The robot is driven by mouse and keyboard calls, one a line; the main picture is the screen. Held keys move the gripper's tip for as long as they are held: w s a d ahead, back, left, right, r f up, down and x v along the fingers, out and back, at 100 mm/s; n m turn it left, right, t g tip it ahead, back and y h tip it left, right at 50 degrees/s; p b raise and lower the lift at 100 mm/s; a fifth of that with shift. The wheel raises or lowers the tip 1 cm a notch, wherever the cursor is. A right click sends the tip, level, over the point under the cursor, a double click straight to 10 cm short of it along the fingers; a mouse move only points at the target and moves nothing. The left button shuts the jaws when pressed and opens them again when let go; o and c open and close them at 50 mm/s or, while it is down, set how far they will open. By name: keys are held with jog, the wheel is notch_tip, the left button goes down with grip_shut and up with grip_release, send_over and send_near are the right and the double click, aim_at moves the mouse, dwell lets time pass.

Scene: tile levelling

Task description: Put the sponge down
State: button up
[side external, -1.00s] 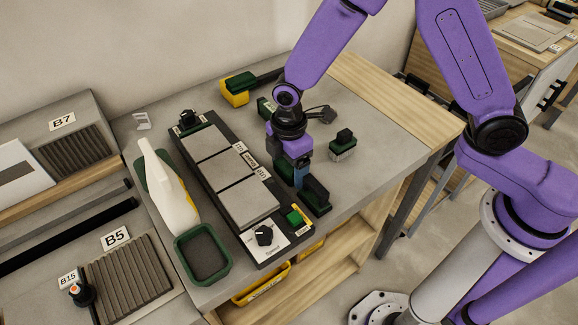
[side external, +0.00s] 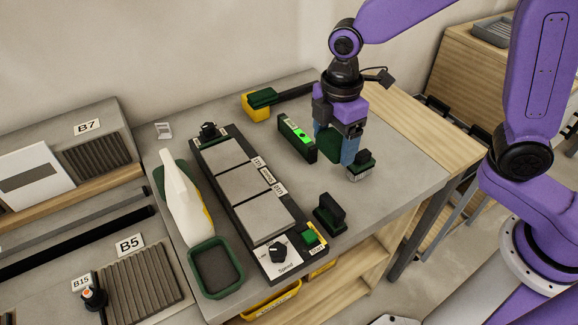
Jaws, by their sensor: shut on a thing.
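My gripper (side external: 336,150) points down over the right part of the grey worktop, its blue fingers apart by the width of a dark green block. It is shut on this block, which I take to be the sponge (side external: 328,143). The sponge is partly hidden by the near finger and hangs just above or at the worktop; I cannot tell whether it touches. A small brush (side external: 359,172) with grey bristles stands close beside the near finger, on its right.
A black level with a lit green display (side external: 297,137) lies just left of my gripper. A black-handled block (side external: 329,214) stands in front. The tile rig (side external: 265,217), white bottle (side external: 184,197) and green tray (side external: 215,268) are left. A yellow-headed tool (side external: 256,106) lies behind. Worktop right of the brush is clear.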

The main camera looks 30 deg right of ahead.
jog(key=shift+s+d+r, duration=0.2)
jog(key=shift+s+d, duration=0.05)
jog(key=shift+d, duration=0.2)
jog(key=shift+s+d+r, duration=0.2)
jog(key=shift+s+d, duration=0.05)
jog(key=shift+d, duration=0.15)
jog(key=w+a+f, duration=0.4)
jog(key=w, duration=0.4)
send_over(285, 168)
notch_tip(285, 168, down, 6)
jog(key=shift+s+r, duration=0.1)
jog(key=shift+r, duration=0.1)
jog(key=shift+f, duration=1.65)
jog(key=shift+f, duration=0.2)
jog(key=o, duration=1)
jog(key=shift+c, duration=0.2)
